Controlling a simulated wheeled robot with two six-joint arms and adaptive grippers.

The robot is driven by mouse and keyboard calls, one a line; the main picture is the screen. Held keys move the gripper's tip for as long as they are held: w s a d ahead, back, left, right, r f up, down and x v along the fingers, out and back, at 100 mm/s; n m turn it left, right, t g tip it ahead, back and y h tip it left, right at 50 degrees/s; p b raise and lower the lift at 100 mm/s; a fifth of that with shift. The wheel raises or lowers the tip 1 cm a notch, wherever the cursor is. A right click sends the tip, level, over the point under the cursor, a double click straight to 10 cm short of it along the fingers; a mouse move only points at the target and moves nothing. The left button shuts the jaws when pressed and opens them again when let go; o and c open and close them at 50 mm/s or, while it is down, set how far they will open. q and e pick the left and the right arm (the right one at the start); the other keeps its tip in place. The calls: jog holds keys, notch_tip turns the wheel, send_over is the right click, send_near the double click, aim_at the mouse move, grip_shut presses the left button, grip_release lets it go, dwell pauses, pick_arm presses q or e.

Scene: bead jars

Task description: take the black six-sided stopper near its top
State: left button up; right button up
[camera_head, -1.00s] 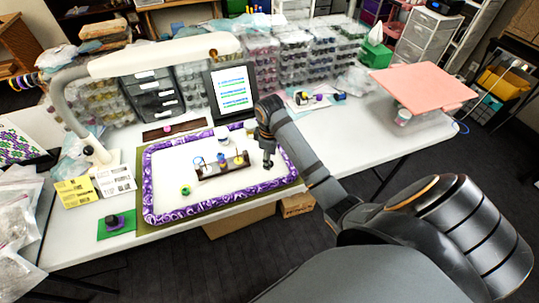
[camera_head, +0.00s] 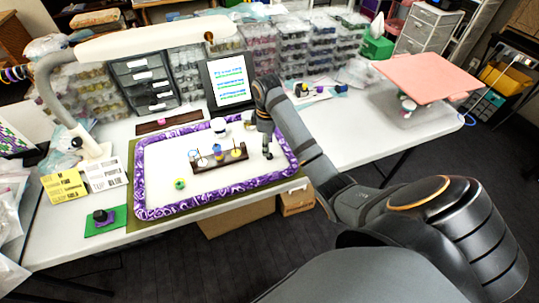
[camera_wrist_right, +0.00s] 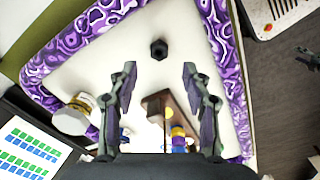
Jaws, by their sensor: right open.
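The black six-sided stopper (camera_wrist_right: 159,49) stands on the white floor of the purple-rimmed tray (camera_wrist_right: 232,72). In the right wrist view it lies beyond the tips of my right gripper (camera_wrist_right: 158,67), about midway between the two open fingers and apart from them. In the head view my right gripper (camera_head: 265,132) points down over the right part of the tray. A small dark shape (camera_head: 269,156) just below it looks like the stopper, partly merged with the fingers. My left gripper shows in neither view.
A dark rack (camera_head: 220,162) with small coloured pieces stands left of my right gripper. A black item (camera_head: 100,216) sits on a green mat outside the tray. A tablet (camera_head: 228,84) stands behind.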

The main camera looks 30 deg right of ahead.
notch_tip(320, 180, down, 3)
jog(key=b, duration=0.2)
jog(key=shift+d+f+b, duration=0.1)
jog(key=shift+b, duration=0.25)
jog(key=shift+f, duration=0.85)
jog(key=shift+c, duration=0.9)
jog(key=c, duration=0.6)
jog(key=shift+c, duration=0.3)
jog(key=shift+r+p, duration=0.15)
jog(key=shift+p, duration=0.15)
